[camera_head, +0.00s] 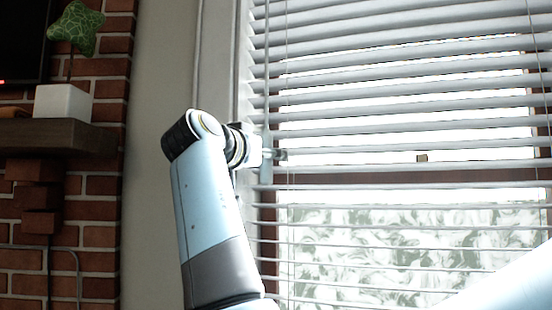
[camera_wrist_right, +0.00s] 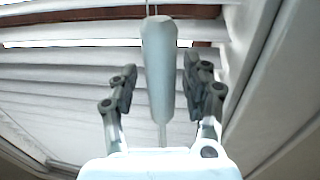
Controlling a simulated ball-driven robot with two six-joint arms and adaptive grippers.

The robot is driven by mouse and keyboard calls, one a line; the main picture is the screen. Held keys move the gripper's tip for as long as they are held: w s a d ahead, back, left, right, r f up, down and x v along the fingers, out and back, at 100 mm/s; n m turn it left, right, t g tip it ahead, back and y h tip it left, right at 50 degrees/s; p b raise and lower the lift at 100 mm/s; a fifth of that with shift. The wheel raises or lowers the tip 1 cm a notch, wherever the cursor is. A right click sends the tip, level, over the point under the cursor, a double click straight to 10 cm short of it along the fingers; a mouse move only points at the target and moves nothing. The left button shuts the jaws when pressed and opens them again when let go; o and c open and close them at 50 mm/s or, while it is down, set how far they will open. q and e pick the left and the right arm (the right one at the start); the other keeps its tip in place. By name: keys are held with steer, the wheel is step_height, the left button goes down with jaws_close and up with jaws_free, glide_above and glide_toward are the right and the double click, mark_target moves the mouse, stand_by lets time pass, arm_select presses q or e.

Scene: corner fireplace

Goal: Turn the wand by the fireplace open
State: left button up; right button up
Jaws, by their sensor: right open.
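The wand (camera_wrist_right: 159,65) is a pale grey, tapered handle with a thin rod below it, hanging in front of the blind in the right wrist view. My right gripper (camera_wrist_right: 160,90) is open, with one dark finger on each side of the wand and a gap on both sides. In the head view the right gripper (camera_head: 272,154) is at the left edge of the blind (camera_head: 400,125), and its fingers are small there. The blind's slats are tilted with bright gaps between them. My left gripper is not in view.
The window frame (camera_head: 222,70) stands close to the left of my gripper. Further left are a brick wall (camera_head: 98,195) and a wooden mantel (camera_head: 50,135) with a white pot (camera_head: 62,103) and green star-shaped plant (camera_head: 77,28). The thin blind cords hang near the gripper.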

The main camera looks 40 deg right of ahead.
steer(key=shift+s+a+r, duration=0.1)
steer(key=shift+a+r, duration=0.05)
steer(key=shift+a, duration=0.25)
steer(key=shift+c, duration=1.3)
steer(key=shift+d, duration=0.2)
steer(key=c, duration=0.4)
steer(key=shift+c, duration=1.3)
jaws_close()
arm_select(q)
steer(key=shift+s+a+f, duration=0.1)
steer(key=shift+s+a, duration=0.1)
arm_select(e)
steer(key=shift+t, duration=0.3)
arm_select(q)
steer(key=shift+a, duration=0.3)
arm_select(e)
steer(key=shift+f, duration=0.25)
